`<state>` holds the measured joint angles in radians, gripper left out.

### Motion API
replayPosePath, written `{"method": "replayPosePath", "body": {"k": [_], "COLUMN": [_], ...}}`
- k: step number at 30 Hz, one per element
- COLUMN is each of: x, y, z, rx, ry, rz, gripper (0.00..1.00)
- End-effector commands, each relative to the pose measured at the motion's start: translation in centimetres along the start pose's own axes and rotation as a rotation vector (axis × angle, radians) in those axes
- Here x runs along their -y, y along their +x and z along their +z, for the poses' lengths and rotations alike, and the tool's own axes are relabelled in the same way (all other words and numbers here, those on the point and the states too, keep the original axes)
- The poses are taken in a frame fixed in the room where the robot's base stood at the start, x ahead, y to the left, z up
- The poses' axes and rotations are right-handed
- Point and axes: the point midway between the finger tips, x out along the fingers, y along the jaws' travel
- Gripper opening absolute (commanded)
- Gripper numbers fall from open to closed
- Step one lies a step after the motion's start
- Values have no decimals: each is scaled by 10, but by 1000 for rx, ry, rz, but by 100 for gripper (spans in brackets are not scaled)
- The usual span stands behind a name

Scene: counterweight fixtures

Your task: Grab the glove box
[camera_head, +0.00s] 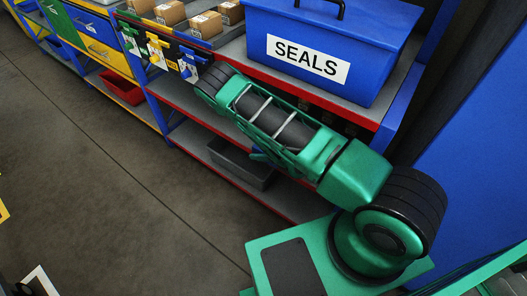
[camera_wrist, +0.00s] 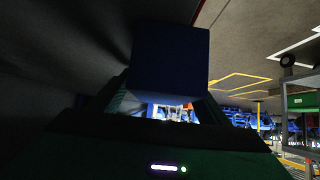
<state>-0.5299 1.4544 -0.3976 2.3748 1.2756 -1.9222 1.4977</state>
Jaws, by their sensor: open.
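No thing in view is clearly marked as the glove box, and I cannot tell which one it is. In the wrist view my gripper (camera_wrist: 168,103) is dark and partly in shadow, its jaws open. A dark blue block (camera_wrist: 168,60) fills the middle of that view just beyond the jaws; I cannot tell whether it touches them. In the head view my green arm reaches from the lower right up and left across the shelf front, and the gripper cannot be made out there. Several small cardboard boxes (camera_head: 170,12) stand on the upper shelf at the top.
A large blue box labelled SEALS (camera_head: 325,45) stands on the red-edged upper shelf. A grey bin (camera_head: 243,165) lies on a lower shelf behind my arm. A red bin (camera_head: 121,88) is further left. Grey floor (camera_head: 90,170) is clear at the left.

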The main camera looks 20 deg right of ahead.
Motion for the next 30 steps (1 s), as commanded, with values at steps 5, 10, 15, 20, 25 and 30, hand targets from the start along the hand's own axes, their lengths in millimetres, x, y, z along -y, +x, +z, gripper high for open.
{"method": "replayPosePath", "body": {"k": [5,10,15,20,25,30], "x": [2,5,7,7,7,5], "y": [6,7,8,8,7,-1], "z": [1,0,-1,-2,-3,-11], "rx": [-2,-2,-1,-2,-2,-1], "ry": [2,-2,-3,-4,-4,-4], "rz": [1,-4,-6,-7,-7,-5], "gripper": [70,56,17,17,17,17]}}
